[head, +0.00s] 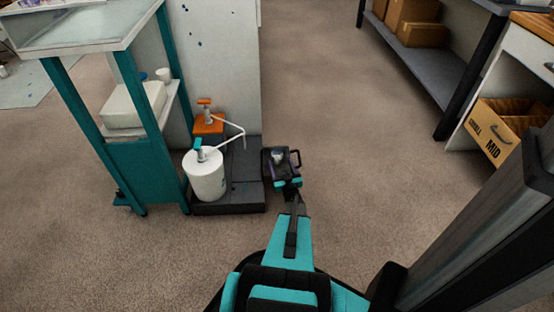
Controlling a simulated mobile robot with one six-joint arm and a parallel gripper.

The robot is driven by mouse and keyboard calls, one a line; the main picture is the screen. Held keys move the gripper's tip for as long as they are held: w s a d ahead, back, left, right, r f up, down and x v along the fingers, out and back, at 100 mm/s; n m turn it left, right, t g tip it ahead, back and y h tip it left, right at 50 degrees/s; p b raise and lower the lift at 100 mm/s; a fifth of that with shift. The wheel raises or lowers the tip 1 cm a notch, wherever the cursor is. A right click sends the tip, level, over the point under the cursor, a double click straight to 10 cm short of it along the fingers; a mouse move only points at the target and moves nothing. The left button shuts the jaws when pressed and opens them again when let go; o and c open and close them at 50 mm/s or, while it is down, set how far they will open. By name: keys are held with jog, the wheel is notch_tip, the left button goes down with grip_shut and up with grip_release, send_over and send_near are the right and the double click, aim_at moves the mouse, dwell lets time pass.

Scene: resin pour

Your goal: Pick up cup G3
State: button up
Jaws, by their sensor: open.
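My gripper (281,163) is at the end of my teal and black arm, low over the right end of the dark grey platform near the picture's middle. Its fingers are open. A small pale object (277,155) shows between or just beyond the fingers. It may be a cup, but it is too small to tell, and I cannot tell whether the fingers touch it. No label G3 is readable. A small white cup-like item (163,74) stands on the teal stand's shelf at the upper left, apart from my gripper.
A white pump container (206,177) and an orange pump container (208,126) stand on the dark platform (246,163), left of my gripper. The teal stand (140,165) is farther left. A cardboard box marked MID (494,138) and grey shelf (425,62) are right. Carpet between is clear.

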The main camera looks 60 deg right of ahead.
aim_at(278, 160)
jog(key=shift+w, duration=0.15)
jog(key=shift+b+x, duration=1.05)
jog(key=shift+x, duration=0.9)
jog(key=shift+w+d, duration=0.45)
jog(key=c, duration=1.1)
